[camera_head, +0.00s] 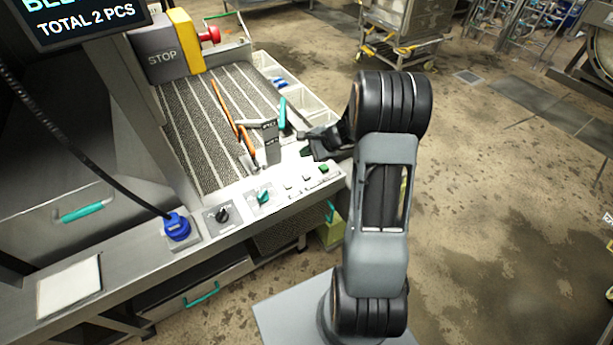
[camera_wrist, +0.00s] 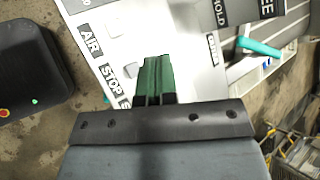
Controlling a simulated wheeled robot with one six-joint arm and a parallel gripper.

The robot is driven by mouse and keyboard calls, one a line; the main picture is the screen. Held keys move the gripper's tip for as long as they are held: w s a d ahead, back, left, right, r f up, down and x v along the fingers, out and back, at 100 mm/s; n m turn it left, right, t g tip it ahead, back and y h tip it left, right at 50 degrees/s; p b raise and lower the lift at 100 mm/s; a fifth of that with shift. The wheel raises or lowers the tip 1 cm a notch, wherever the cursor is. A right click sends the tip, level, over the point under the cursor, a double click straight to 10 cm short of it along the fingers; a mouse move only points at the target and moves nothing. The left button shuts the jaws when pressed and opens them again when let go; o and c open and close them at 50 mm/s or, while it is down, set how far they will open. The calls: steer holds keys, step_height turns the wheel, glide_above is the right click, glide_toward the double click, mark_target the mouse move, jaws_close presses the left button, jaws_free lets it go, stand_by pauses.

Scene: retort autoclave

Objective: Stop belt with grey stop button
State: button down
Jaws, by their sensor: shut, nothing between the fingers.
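In the head view, the belt (camera_head: 195,125) is a dark ribbed surface on the left. Its front control panel (camera_head: 240,207) has small pale buttons (camera_head: 306,178) and a green button (camera_head: 324,168) near the right end. I cannot tell from this view which pale button is the grey stop button. My gripper (camera_head: 305,143) is above the right end of this panel. In the wrist view, my gripper (camera_wrist: 156,58) is shut and empty, its green fingers over the white panel. A STOP label (camera_wrist: 112,80) shows left of them, below an AIR label. The fingers hide part of the panel.
A large grey STOP block (camera_head: 162,58) with a yellow plate and a red button (camera_head: 210,35) stands at the belt's far end. The panel also has a black knob (camera_head: 222,214) and a teal switch (camera_head: 263,197).

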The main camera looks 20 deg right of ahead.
steer(key=b, duration=0.5)
glide_above(306, 177)
step_height(306, 177, down, 7)
steer(key=shift+w+d+f, duration=0.1)
steer(key=shift+d, duration=0.05)
steer(key=shift+f+b, duration=0.35)
steer(key=shift+f, duration=0.1)
steer(key=shift+f, duration=0.1)
stand_by(1.3)
steer(key=shift+f+b, duration=0.35)
steer(key=shift+b, duration=0.2)
steer(key=shift+f+b, duration=0.5)
steer(key=shift+b, duration=0.05)
stand_by(0.7)
steer(key=shift+r, duration=0.2)
steer(key=shift+r+p, duration=0.6)
steer(key=shift+r, duration=0.15)
steer(key=shift+r, duration=0.1)
